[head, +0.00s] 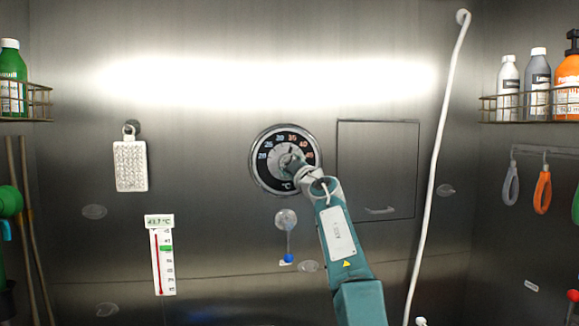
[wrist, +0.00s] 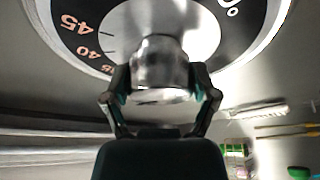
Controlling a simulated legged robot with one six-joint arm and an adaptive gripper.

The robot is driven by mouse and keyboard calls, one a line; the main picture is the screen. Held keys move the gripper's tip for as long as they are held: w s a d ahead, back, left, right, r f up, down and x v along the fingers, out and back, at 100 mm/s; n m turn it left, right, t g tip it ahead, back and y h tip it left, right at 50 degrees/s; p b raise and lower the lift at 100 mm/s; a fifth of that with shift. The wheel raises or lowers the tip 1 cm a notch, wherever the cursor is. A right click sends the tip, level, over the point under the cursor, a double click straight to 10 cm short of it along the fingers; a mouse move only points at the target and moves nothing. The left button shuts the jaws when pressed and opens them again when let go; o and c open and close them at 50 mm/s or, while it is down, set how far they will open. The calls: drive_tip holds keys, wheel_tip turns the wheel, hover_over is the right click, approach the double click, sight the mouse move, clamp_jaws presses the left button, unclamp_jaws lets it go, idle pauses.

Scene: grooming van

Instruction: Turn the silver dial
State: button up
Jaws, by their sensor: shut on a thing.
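The silver dial (head: 285,153) sits at the centre of a round black gauge (head: 259,171) with a temperature scale in °C, on the metal back wall. In the wrist view the dial's knob (wrist: 158,62) stands out from the silver centre disc. My gripper (wrist: 160,92) has one finger on each side of the knob and is shut on it. In the head view my gripper (head: 295,164) covers the lower right of the dial, so the pointer setting is partly hidden.
A thermometer (head: 163,262) reading about 43.7 °C hangs at lower left. A small lever with a blue tip (head: 288,258) is below the gauge. A closed panel (head: 375,165) and a white hose (head: 437,150) are to the right. Bottle racks (head: 530,107) flank the sides.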

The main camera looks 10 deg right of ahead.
drive_tip(key=shift+w+f, duration=0.15)
drive_tip(key=shift+f, duration=0.15)
drive_tip(key=o, duration=1)
drive_tip(key=shift+a+r, duration=0.1)
drive_tip(key=shift+r, duration=0.05)
drive_tip(key=shift+s, duration=0.3)
drive_tip(key=shift+s+f, duration=0.2)
drive_tip(key=shift+s, duration=0.2)
drive_tip(key=s+d, duration=0.3)
drive_tip(key=s, duration=0.8)
drive_tip(key=shift+s+d, duration=0.15)
drive_tip(key=shift+d, duration=0.15)
